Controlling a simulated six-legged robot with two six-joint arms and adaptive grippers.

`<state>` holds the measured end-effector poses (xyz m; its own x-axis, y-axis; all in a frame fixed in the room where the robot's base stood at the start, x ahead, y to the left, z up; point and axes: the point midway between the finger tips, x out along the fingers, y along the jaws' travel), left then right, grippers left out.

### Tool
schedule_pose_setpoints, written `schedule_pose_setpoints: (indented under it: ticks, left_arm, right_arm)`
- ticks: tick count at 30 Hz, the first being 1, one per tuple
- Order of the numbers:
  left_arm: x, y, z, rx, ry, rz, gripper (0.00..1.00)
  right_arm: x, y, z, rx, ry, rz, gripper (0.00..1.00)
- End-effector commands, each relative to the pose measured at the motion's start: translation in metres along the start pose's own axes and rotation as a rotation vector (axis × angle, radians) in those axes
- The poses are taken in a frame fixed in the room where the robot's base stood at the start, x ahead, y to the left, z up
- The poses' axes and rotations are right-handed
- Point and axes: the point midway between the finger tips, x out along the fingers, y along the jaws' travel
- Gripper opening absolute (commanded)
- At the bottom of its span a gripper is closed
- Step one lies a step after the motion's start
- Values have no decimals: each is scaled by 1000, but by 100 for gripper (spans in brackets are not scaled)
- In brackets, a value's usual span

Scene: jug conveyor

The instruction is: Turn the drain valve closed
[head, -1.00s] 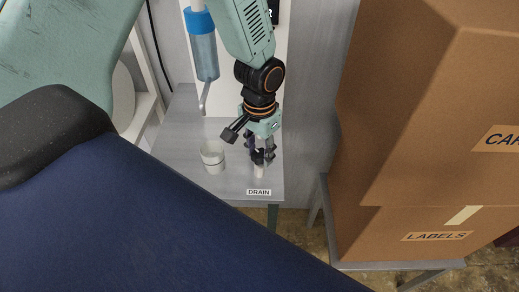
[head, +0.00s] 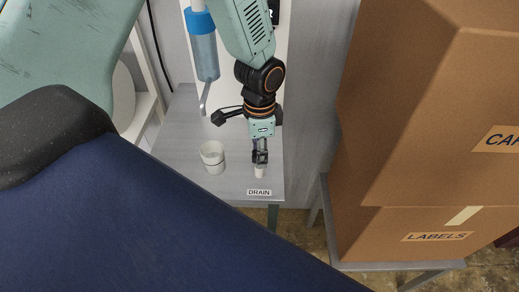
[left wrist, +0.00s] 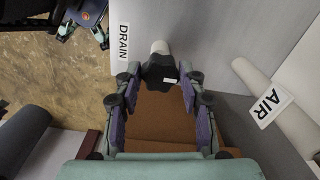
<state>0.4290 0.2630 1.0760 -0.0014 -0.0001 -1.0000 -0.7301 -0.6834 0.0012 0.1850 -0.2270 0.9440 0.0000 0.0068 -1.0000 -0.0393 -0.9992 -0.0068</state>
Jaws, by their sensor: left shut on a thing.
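The drain valve has a black lobed knob (left wrist: 158,72) on a short white pipe stub (left wrist: 160,47). The stub also shows in the head view (head: 259,173), just behind the "DRAIN" label (head: 259,192) on the grey bench. My left gripper (head: 260,158) points down at the valve, and its fingers show nearly edge-on. In the left wrist view my left gripper (left wrist: 159,80) has one finger on each side of the knob and is shut on it. The fingers hide most of the knob in the head view. My right gripper is not in view.
A white cup (head: 213,157) stands on the bench (head: 180,130) left of the valve. A blue-topped filter bowl (head: 203,50) with a bent tube hangs behind it. Stacked cardboard boxes (head: 415,140) stand at the right. An "AIR" label (left wrist: 272,104) marks a pale pipe in the wrist view.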

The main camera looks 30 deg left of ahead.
Motion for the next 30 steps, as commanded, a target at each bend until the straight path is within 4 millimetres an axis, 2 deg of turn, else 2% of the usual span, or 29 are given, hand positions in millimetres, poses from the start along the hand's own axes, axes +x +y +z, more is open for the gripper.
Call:
schedule_pose_setpoints:
  ticks: [16, 17, 24, 30]
  left_arm:
    - [-2, -2, -2, 25, 6, -7, 9]
    - [-2, -2, -2, 25, 5, -7, 42]
    - [-1, -1, -1, 23, 3, -4, 62]
    - [0, -1, -1, 22, 2, -2, 63]
  right_arm:
    - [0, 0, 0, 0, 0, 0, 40]
    - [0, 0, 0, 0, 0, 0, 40]
    - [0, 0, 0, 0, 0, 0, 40]
    - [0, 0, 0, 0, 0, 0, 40]
